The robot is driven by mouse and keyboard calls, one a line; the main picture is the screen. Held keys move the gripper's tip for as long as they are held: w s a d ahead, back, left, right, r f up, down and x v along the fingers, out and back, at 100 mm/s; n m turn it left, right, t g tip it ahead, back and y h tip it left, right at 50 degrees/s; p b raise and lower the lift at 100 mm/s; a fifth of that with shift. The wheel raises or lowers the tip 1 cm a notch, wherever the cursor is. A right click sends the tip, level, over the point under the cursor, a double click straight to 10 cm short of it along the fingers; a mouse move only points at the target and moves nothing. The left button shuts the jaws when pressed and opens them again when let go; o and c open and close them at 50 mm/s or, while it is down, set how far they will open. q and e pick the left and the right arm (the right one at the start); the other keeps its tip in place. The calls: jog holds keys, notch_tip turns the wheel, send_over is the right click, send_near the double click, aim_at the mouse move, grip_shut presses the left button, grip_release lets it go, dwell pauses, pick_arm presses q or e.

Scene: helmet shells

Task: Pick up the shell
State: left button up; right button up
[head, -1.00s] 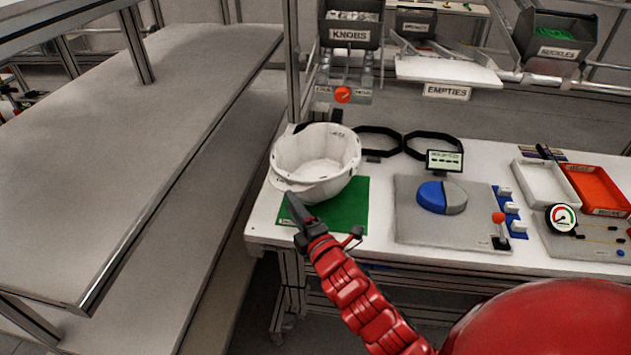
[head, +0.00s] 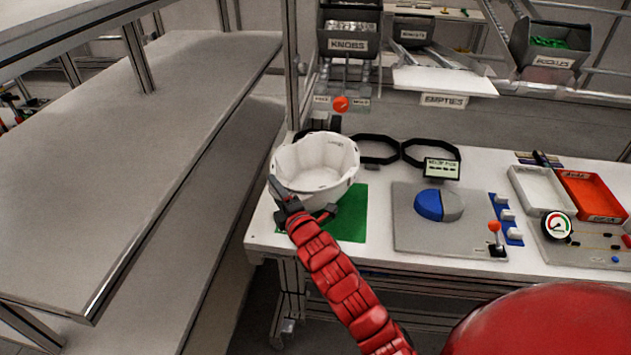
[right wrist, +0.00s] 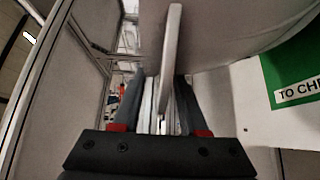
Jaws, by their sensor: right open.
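The white helmet shell (head: 322,160) rests hollow side up on the green mat (head: 350,222), at the left end of the white workbench. My right gripper (head: 279,188) is at the shell's near left rim. In the right wrist view, the open fingers (right wrist: 160,105) stand on both sides of the shell's thin rim or brim (right wrist: 170,70), with gaps visible. The shell's grey-white wall (right wrist: 215,35) fills the top of that view. The fingertips are partly hidden by the shell. My left gripper is not in view.
To the right are a grey fixture plate with a blue and grey disc (head: 438,205), a white tray (head: 541,190) and a red tray (head: 592,196). A long grey shelf (head: 130,130) stands left, across a gap.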

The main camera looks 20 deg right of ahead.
grip_shut()
dwell(1.3)
